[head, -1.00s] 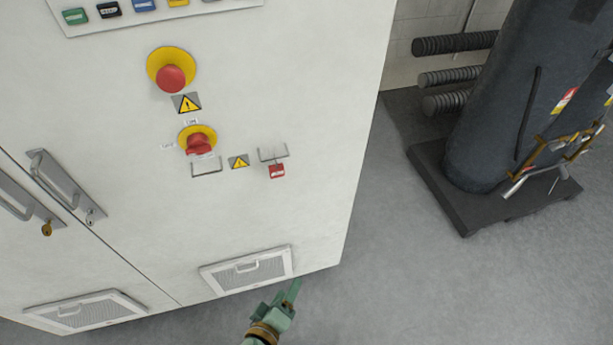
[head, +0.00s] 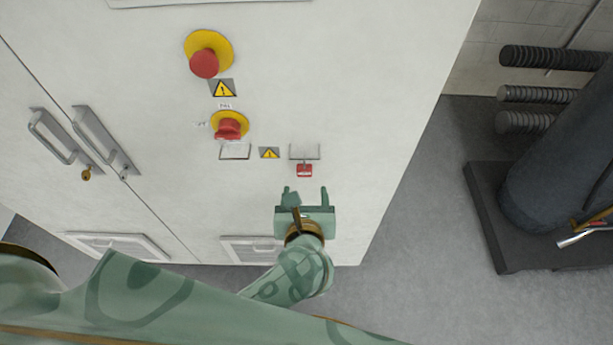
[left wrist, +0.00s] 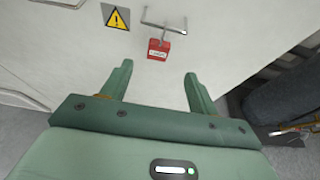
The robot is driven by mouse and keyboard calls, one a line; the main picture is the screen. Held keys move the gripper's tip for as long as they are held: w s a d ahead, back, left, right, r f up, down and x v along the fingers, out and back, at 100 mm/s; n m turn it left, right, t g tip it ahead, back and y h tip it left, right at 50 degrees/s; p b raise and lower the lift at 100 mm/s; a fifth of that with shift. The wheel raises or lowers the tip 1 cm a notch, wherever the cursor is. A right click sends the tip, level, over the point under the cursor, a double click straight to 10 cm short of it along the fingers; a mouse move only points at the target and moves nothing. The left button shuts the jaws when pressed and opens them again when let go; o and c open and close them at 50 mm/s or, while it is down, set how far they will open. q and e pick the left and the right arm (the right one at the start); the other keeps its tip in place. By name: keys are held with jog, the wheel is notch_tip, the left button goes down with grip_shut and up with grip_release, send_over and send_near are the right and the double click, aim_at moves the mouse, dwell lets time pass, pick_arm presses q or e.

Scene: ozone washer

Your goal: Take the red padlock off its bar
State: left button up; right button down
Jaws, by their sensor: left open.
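The red padlock (head: 304,171) hangs from a thin metal bar (head: 304,152) on the white cabinet front. In the left wrist view the padlock (left wrist: 158,49) hangs by its shackle from the bar (left wrist: 165,27), ahead of my fingers and between their lines. My left gripper (head: 305,190) is open and empty, just below the padlock in the head view, with its fingers pointing toward the cabinet. A gap shows between fingertips and padlock. My right gripper is not in view.
Left of the padlock are a yellow warning sign (head: 269,153), a red rotary switch (head: 229,128) and an emergency button (head: 204,63). Door handles (head: 60,137) stick out at left. A dark tank (head: 560,165) on a base stands at right, with open floor between.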

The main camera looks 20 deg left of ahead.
aim_at(305, 172)
pick_arm(q)
jog(key=b+x, duration=0.3)
jog(key=x, duration=0.6)
jog(key=shift+w+a+f+b, duration=0.15)
jog(key=shift+w+a+b, duration=0.1)
jog(key=shift+b, duration=0.15)
jog(key=shift+w, duration=0.25)
jog(key=shift+a, duration=0.1)
jog(key=c, duration=1.1)
